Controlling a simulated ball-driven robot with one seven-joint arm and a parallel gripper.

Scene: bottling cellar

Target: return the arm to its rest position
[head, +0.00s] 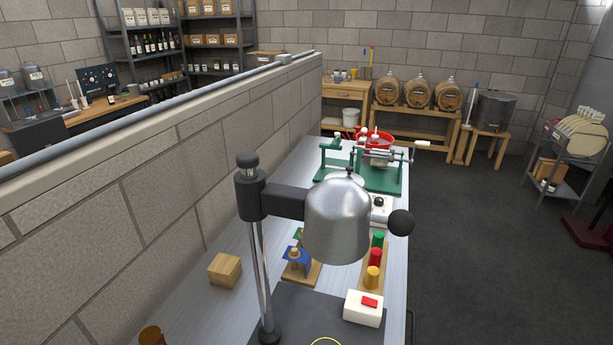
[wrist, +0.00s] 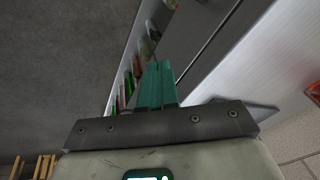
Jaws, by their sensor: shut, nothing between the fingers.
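My gripper (wrist: 156,85) shows in the wrist view, its teal fingers together with nothing between them. It is clear of any object that I can make out there. The fingers point toward a long dark and pale surface edge, with several small green and reddish items (wrist: 130,82) beside it, too dark and small to name. My gripper and arm do not show in the head view.
The head view shows a metal bench (head: 218,312) along a low block wall (head: 130,210). On it stand a silver dome on a post (head: 337,220), a wooden block (head: 225,270), a white box with a red button (head: 363,308) and a green machine (head: 385,178). Open floor (head: 480,240) lies right.

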